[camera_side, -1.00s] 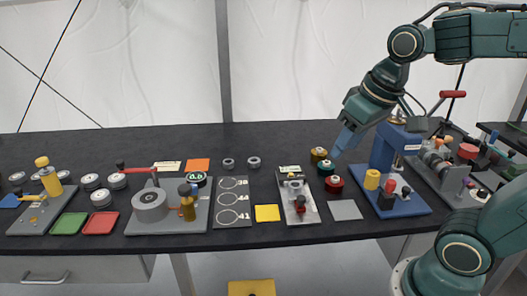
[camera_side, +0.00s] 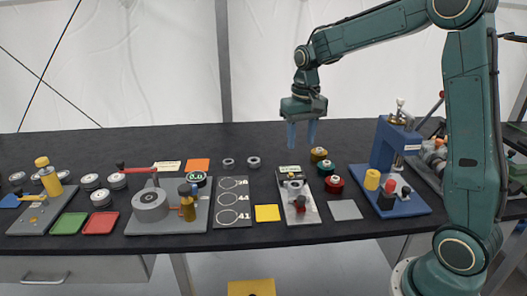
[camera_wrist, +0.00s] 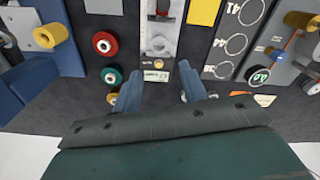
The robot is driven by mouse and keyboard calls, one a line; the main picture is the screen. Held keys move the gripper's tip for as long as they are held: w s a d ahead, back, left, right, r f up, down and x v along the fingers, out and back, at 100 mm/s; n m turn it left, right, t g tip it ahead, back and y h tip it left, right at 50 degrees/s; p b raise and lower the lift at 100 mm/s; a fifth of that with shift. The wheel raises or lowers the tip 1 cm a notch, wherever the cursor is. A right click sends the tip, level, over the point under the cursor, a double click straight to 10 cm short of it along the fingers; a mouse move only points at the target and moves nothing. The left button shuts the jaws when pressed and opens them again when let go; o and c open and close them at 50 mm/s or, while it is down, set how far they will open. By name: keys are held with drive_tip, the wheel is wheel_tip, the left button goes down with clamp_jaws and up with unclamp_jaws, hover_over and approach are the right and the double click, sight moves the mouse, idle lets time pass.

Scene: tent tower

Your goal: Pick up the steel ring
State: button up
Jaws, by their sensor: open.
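Two small grey rings stand on the black table behind the numbered board, a left one (camera_side: 228,163) and a right one (camera_side: 253,162). Both look like metal; I cannot tell which is the steel ring. My gripper (camera_side: 302,146) hangs pointing down above the back of the table, to the right of both rings and well above the tabletop. Its two blue fingers are apart with nothing between them. In the wrist view my gripper (camera_wrist: 160,82) is also open and empty. There the right finger hides part of the area where the rings lie.
A dark board with white circles and numbers (camera_side: 233,216) lies in front of the rings. A grey clamp fixture (camera_side: 311,214) and brass, green and red (camera_side: 334,185) spools stand to the right. A blue press (camera_side: 385,150) stands farther right. The back table strip is clear.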

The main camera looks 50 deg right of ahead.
drive_tip(key=shift+w+d+f, duration=0.6)
drive_tip(key=shift+w+f, duration=0.05)
drive_tip(key=shift+f, duration=0.2)
hover_over(295, 184)
drive_tip(key=shift+s+f, duration=0.2)
drive_tip(key=shift+f, duration=4.1)
drive_tip(key=shift+w+a+f, duration=0.1)
drive_tip(key=shift+w+f, duration=0.05)
drive_tip(key=shift+f, duration=2.45)
drive_tip(key=c, duration=0.8)
drive_tip(key=shift+r, duration=0.1)
